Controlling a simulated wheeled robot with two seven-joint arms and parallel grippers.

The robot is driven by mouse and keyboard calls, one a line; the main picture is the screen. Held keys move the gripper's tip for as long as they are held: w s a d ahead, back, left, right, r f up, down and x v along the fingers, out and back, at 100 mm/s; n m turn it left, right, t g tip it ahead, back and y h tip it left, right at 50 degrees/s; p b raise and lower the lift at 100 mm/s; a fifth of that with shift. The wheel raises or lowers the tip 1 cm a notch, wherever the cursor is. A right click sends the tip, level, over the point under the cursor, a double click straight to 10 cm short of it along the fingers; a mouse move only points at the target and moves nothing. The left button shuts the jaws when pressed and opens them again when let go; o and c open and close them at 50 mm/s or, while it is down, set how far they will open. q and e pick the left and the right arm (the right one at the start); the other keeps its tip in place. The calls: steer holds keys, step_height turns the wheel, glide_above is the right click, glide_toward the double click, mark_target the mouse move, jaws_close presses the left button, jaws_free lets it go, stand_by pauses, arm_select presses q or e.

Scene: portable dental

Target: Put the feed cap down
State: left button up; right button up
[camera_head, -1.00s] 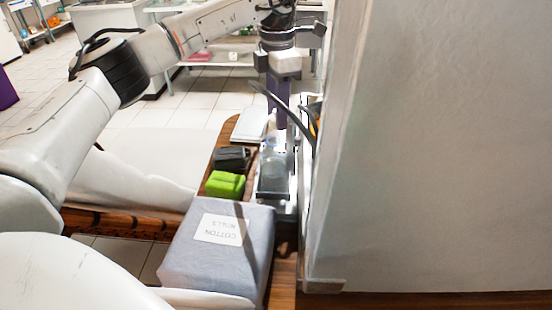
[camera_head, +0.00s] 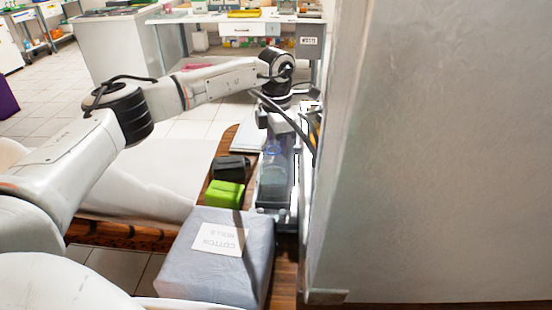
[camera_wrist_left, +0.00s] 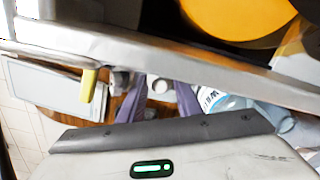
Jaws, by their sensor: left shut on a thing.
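My left gripper (camera_head: 274,146) reaches down over the narrow wooden counter beside the wall panel. Its purple fingers show in the left wrist view (camera_wrist_left: 160,95). They are shut on a small pale round piece, which I take to be the feed cap (camera_wrist_left: 159,87). In the head view the cap cannot be made out clearly against the gripper. A clear bluish bottle (camera_head: 272,180) stands just in front of the gripper on a grey unit. In the left wrist view the bottle (camera_wrist_left: 232,103) lies right of the fingers, its label partly showing. My right gripper is not in view.
A wrapped cotton rolls box (camera_head: 217,270) fills the near counter. A green block (camera_head: 225,194) and a dark block (camera_head: 231,167) sit left of the bottle. A white pad (camera_head: 250,135) lies behind. The tall wall panel (camera_head: 440,150) closes off the right side.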

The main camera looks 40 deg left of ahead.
arm_select(q)
steer(key=shift+f, duration=0.15)
steer(key=o, duration=1)
step_height(320, 180, up, 12)
steer(key=shift+r+p, duration=0.2)
steer(key=shift+p, duration=0.5)
